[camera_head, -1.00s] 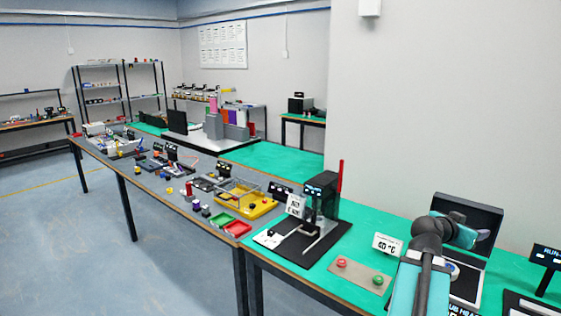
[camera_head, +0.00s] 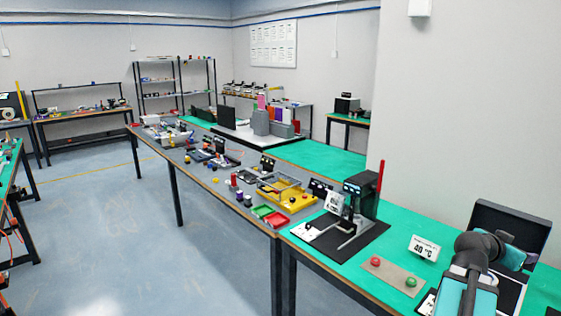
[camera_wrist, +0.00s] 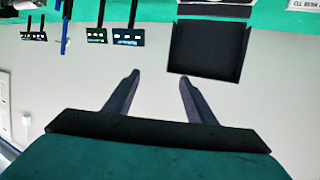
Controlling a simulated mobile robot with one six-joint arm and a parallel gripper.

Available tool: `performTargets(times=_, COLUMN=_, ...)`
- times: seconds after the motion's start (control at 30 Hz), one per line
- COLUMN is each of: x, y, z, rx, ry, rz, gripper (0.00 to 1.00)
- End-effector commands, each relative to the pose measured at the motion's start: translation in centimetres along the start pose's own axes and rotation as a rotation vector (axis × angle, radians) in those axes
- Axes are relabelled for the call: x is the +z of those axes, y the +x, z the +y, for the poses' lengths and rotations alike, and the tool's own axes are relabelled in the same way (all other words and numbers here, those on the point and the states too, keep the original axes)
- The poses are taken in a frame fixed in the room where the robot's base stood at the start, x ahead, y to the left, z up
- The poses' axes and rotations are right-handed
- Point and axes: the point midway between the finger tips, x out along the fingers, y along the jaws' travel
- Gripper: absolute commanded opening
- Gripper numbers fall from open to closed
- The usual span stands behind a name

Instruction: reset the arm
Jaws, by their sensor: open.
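My gripper (camera_wrist: 159,82) shows in the wrist view with its two dark fingers spread apart and nothing between them. The wrist view appears upside down, with the green bench top (camera_wrist: 155,12) along its upper edge and the pale wall (camera_wrist: 100,75) below. In the head view my arm is at the lower right, over the green bench (camera_head: 400,225). The gripper's fingers cannot be made out there.
A black open case (camera_head: 518,225) stands behind my arm; a dark open box also shows in the wrist view (camera_wrist: 207,50). A temperature sign (camera_head: 424,248), a plate with red and green buttons (camera_head: 392,277) and a black machine (camera_head: 362,195) are to its left. Blue floor (camera_head: 130,235) is clear.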

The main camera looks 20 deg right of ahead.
Motion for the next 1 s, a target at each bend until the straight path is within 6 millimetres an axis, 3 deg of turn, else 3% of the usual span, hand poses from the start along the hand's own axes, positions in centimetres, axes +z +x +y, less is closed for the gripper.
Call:
performTargets(times=0.37, x=6.0, y=-1.8, z=-6.3, rx=-0.087, ry=-0.091, rz=-0.107, gripper=0.51)
performTargets(times=0.67, x=16.1, y=-6.5, z=-15.1, rx=-0.229, ry=-0.256, rz=-0.273, gripper=0.51)
performTargets(times=1.0, x=28.6, y=-14.9, z=-22.9, rx=-0.408, ry=-0.487, rz=-0.459, gripper=0.51)
